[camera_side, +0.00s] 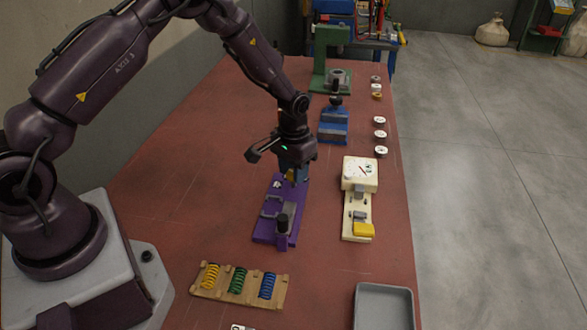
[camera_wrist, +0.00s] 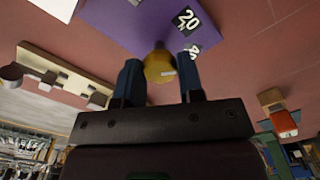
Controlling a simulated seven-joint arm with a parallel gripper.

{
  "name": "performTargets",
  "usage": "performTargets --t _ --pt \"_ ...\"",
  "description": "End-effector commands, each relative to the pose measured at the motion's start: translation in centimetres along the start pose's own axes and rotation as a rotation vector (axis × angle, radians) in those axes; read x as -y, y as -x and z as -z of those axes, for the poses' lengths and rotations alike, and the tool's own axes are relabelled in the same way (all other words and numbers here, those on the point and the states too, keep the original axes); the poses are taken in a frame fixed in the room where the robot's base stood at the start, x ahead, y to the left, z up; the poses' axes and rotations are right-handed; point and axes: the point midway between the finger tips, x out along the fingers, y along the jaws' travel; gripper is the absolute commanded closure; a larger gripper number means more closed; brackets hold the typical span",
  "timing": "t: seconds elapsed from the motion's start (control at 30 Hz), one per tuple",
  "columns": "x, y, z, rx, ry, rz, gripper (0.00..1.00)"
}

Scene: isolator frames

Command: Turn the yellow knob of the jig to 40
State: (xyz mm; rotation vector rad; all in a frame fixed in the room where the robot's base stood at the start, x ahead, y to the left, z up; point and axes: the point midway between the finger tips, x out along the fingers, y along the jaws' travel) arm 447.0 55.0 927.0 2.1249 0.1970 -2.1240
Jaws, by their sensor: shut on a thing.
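The purple jig (camera_side: 268,230) stands on the red table, below my gripper in the side view. Its purple top (camera_wrist: 148,22) also shows in the wrist view, with a black tag reading 20 and a partly covered tag beside it that seems to read 40. The yellow knob (camera_wrist: 159,66) sits between my two blue fingers in the wrist view; a white mark shows on it. In the side view only a little of the knob (camera_side: 290,176) shows under the fingers. My gripper (camera_wrist: 160,75) is shut on the knob from above.
A cream device with a dial (camera_side: 359,172) stands right of the jig. A wooden rack (camera_side: 223,291) with yellow, green and blue springs lies in front. A grey tray (camera_side: 384,308) is at the front right. Blue (camera_side: 333,127) and green (camera_side: 318,70) fixtures stand behind, near several small round parts.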

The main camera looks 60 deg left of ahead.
Motion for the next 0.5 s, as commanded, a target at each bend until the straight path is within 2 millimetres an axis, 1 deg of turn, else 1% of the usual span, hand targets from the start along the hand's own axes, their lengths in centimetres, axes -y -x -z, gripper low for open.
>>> performTargets --t 0.2,0.5 --pt "0.0 0.1 -0.03 0.002 -0.184 -0.001 0.88" --pt "-0.02 0.1 -0.04 0.003 -0.365 -0.001 0.88"
